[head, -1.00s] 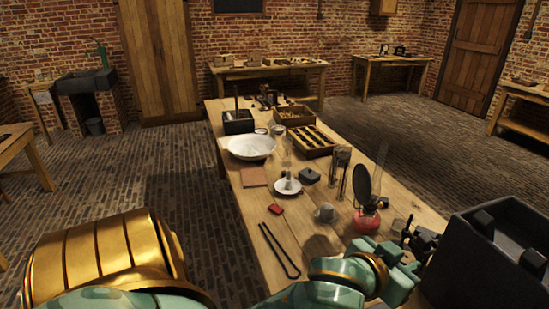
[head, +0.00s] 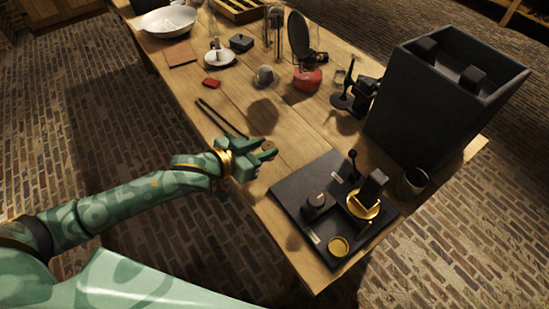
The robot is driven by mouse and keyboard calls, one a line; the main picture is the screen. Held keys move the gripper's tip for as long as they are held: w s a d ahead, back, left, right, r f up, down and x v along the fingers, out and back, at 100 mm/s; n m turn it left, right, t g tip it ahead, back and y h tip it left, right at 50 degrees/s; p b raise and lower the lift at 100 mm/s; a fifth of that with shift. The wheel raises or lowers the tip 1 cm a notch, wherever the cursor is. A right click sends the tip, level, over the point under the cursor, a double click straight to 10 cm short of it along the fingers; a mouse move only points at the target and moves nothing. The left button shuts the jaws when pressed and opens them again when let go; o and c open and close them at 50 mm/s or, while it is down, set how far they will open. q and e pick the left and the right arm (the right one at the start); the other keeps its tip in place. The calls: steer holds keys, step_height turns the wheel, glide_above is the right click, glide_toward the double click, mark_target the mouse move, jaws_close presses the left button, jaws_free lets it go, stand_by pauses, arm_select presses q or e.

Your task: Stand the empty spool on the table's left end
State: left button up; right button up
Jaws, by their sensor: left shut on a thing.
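My left gripper (head: 271,149) reaches in from the left, above the near-left edge of the table (head: 228,168). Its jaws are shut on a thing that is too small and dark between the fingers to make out. I cannot clearly recognise the empty spool anywhere in view. My right gripper is not in view.
A black board (head: 294,187) with brass and dark fittings lies at the near end. A tall dark box (head: 420,110) stands at the right, a small cup (head: 416,178) near it.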

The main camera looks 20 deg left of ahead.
arm_select(q)
steer(key=w+f+b, duration=0.1)
steer(key=f, duration=0.1)
steer(key=w+f, duration=0.1)
steer(key=w, duration=0.1)
steer(key=w+d+f+b, duration=0.1)
steer(key=w+f, duration=0.1)
steer(key=shift+f+b, duration=0.3)
steer(key=shift+b, duration=0.05)
steer(key=f+b, duration=0.1)
steer(key=f, duration=0.1)
steer(key=f+b, duration=0.1)
steer(key=f, duration=0.1)
steer(key=shift+w+d, duration=0.1)
steer(key=shift+w, duration=0.1)
steer(key=shift+r, duration=0.2)
steer(key=shift+f, duration=0.1)
steer(key=o, duration=0.9)
steer(key=shift+o, duration=0.2)
